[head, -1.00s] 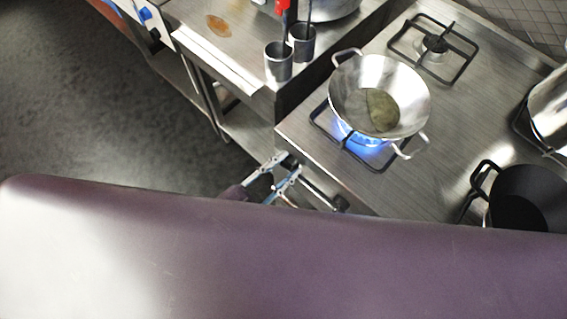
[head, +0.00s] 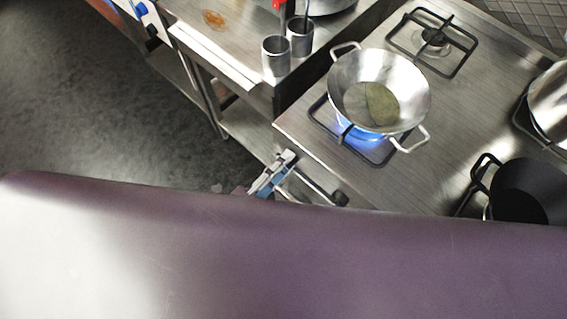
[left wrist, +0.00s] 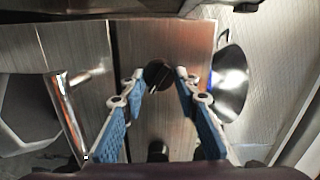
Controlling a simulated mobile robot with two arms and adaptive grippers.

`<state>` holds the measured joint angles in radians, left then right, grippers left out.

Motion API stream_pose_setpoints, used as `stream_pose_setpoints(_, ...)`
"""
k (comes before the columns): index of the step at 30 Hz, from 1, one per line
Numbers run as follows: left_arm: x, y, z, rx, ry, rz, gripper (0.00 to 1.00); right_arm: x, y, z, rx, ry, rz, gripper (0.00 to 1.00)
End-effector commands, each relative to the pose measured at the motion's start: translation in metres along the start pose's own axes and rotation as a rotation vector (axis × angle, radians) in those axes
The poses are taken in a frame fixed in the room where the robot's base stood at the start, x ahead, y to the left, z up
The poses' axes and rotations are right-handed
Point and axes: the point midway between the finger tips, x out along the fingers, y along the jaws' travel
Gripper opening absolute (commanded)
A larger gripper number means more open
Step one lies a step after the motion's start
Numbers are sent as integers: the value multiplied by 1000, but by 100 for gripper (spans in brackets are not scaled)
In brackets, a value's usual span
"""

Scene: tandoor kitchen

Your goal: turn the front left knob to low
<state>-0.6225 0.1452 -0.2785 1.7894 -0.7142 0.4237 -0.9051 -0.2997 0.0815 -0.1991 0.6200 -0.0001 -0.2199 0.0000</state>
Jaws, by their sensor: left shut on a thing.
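The front left knob (left wrist: 158,75) is a dark round knob on the steel front panel in the left wrist view. My left gripper (left wrist: 160,74) has its two blue-padded fingers on either side of it, tips at the knob, and is shut on it. In the head view my left gripper (head: 284,160) is at the stove's front left corner, and I cannot make out the held knob there. The stove (head: 440,185) has a blue flame (head: 362,137) lit under the wok on its front left burner. My right gripper is not in view.
The steel wok (head: 405,92) sits on the front left burner, its handle near the front edge. Another dark knob (head: 341,198) is farther along the front. A black pan (head: 525,190) is at the right. Two metal cups (head: 276,55) stand on the left counter.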

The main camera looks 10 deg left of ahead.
Motion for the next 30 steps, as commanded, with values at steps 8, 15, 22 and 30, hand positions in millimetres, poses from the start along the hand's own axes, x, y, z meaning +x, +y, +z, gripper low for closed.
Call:
stream_pose_setpoints(8,0,4,0,258,-20,-11,5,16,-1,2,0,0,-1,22)
stream_pose_setpoints(15,0,6,0,463,-33,-21,5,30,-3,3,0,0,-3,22)
stream_pose_setpoints(22,0,6,0,607,-43,-27,5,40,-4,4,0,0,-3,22)
stream_pose_setpoints(30,0,5,0,695,-49,-31,5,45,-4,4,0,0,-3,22)
